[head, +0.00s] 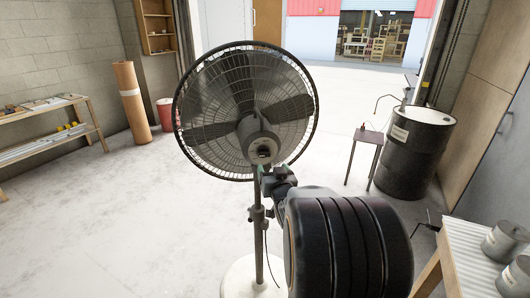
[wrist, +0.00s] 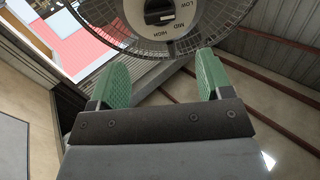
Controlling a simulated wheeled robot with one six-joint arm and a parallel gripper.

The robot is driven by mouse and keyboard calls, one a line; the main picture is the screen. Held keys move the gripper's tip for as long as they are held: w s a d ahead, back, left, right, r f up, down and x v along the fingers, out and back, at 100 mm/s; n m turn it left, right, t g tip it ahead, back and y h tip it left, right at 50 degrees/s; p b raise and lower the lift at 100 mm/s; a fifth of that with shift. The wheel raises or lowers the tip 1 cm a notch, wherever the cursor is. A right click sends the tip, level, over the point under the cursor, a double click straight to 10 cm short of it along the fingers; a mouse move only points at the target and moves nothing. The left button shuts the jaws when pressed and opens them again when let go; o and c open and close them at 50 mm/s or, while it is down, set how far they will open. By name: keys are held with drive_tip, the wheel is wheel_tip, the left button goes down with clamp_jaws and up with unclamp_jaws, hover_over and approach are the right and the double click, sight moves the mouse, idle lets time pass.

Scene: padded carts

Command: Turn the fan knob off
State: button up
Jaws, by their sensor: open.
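A large pedestal fan (head: 245,85) stands upright in front of me, its round wire cage facing away and its motor housing (head: 257,134) towards me. The fan knob (wrist: 158,13) is a dark dial at the top of the wrist view, partly cut off, on a pale plate marked LOW, MID and HIGH; its exact setting is hard to read. My gripper (wrist: 160,62) is open and empty, its two green fingers spread wide below the knob and apart from it. In the head view my gripper (head: 273,177) is small and partly hidden by my arm, just below the motor housing.
The fan's pole (head: 258,235) and pale round base stand close to my arm. A black drum (head: 415,155) and small side table (head: 368,137) are at the right. A wooden bench (head: 40,125) and cardboard roll (head: 132,103) are at the left. The floor between is clear.

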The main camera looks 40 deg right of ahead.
sight(265, 155)
drive_tip(key=p+x, duration=0.3)
drive_tip(key=x, duration=0.8)
drive_tip(key=shift+w, duration=0.1)
drive_tip(key=shift+c, duration=0.3)
drive_tip(key=c, duration=0.8)
drive_tip(key=shift+f, duration=0.1)
drive_tip(key=shift+b, duration=0.3)
